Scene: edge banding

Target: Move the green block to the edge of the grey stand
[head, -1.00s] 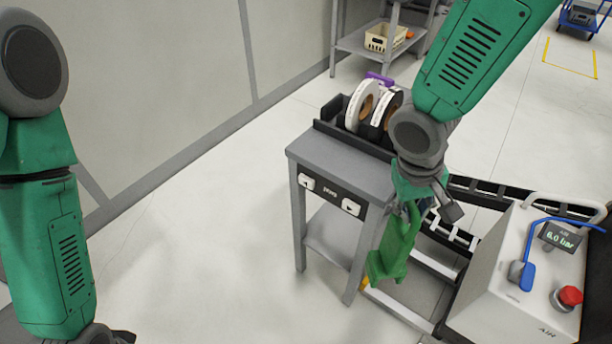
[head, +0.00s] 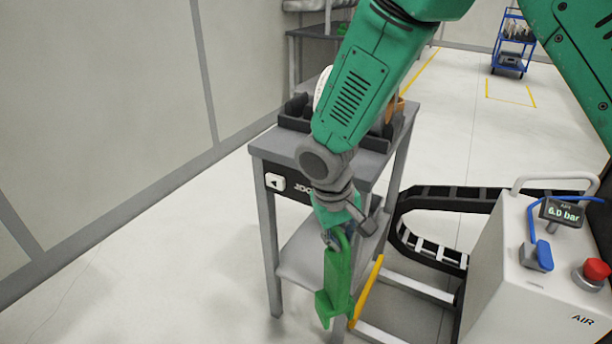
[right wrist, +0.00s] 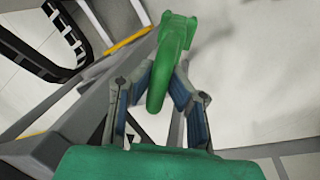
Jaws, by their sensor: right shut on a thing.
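In the right wrist view, the two fingers of my right gripper (right wrist: 160,92) are on either side of the green block (right wrist: 172,42). My left gripper is not in view.
Black trays with rolls stand on the back of the stand, partly hidden. A lower shelf (head: 300,262) is behind the block. A black cable chain (head: 440,195) and a white air unit (head: 515,265) are on the right. The floor at left is clear.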

